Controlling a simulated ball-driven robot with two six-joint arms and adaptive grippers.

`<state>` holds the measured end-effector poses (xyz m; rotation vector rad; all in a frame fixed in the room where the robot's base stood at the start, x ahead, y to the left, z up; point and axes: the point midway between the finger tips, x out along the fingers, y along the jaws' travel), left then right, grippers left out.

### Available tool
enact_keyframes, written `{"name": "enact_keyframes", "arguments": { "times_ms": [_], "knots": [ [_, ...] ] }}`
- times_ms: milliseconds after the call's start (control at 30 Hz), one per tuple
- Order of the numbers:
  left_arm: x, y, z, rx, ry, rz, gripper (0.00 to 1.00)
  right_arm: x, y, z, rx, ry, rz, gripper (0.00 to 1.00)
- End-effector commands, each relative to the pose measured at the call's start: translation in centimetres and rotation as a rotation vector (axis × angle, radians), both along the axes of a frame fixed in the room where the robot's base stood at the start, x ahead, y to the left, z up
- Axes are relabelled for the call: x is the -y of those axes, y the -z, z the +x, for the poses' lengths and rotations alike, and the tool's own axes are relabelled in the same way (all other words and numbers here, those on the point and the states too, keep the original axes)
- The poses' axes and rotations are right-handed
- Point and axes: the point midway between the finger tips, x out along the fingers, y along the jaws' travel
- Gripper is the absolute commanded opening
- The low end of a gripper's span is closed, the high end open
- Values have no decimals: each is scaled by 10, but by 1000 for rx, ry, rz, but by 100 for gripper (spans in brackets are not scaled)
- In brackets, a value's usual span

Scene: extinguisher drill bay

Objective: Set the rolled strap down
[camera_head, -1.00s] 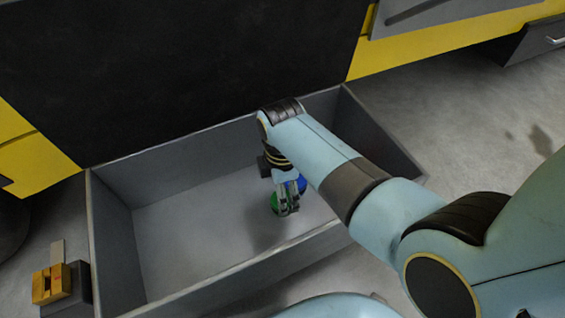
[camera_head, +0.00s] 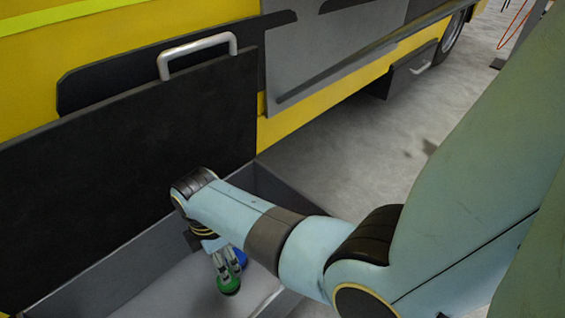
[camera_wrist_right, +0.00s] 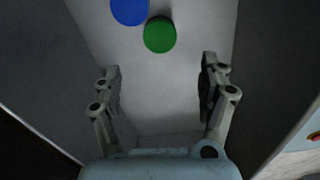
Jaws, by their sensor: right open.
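My right gripper (camera_head: 220,262) reaches down into a grey open bin (camera_head: 276,190). Its two fingers stand wide apart with nothing between them in the right wrist view (camera_wrist_right: 161,78). A round green thing (camera_head: 229,286) and a round blue thing (camera_head: 241,257) lie close together in the bin by the fingertips. In the right wrist view, the green disc (camera_wrist_right: 160,35) and the blue disc (camera_wrist_right: 129,10) are beyond the fingertips on the pale bin floor. I cannot tell which of them is the rolled strap. My left gripper is not in view.
A tall black panel (camera_head: 120,165) with a pale handle (camera_head: 198,50) stands behind the bin. Behind it is a yellow vehicle (camera_head: 330,90). The bin walls stand close around my gripper. Bare concrete floor (camera_head: 345,150) lies to the right.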

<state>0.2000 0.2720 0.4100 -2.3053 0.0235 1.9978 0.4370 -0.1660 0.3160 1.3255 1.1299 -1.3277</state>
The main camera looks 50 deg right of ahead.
Motion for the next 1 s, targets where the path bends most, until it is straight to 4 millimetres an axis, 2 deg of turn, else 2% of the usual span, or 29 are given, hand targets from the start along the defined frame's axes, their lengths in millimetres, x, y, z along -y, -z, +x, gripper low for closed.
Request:
{"name": "enact_keyframes", "arguments": {
  "times_ms": [167, 267, 367, 433, 500, 600, 700, 833, 1000],
  "knots": [
    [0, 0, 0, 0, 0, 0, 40, 15, -6, -8, 40, 106, -5, 77],
    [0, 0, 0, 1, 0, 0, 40, 36, -22, -22, 111, 277, -5, 77],
    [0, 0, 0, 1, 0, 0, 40, 61, -51, -42, 203, 491, 12, 77],
    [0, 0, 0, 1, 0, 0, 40, 76, -73, -66, 256, 652, 34, 77],
    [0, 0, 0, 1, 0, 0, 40, 88, -84, -105, 265, 829, 52, 77],
    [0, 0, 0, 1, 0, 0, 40, 98, -87, -162, 228, 1040, 60, 77],
    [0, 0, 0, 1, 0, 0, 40, 103, -89, -204, 189, 1194, 58, 77],
    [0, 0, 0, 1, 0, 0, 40, 106, -94, -231, 163, 1304, 57, 77],
    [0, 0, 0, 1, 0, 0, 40, 106, -95, -237, 157, 1336, 57, 77]
  ]
}}
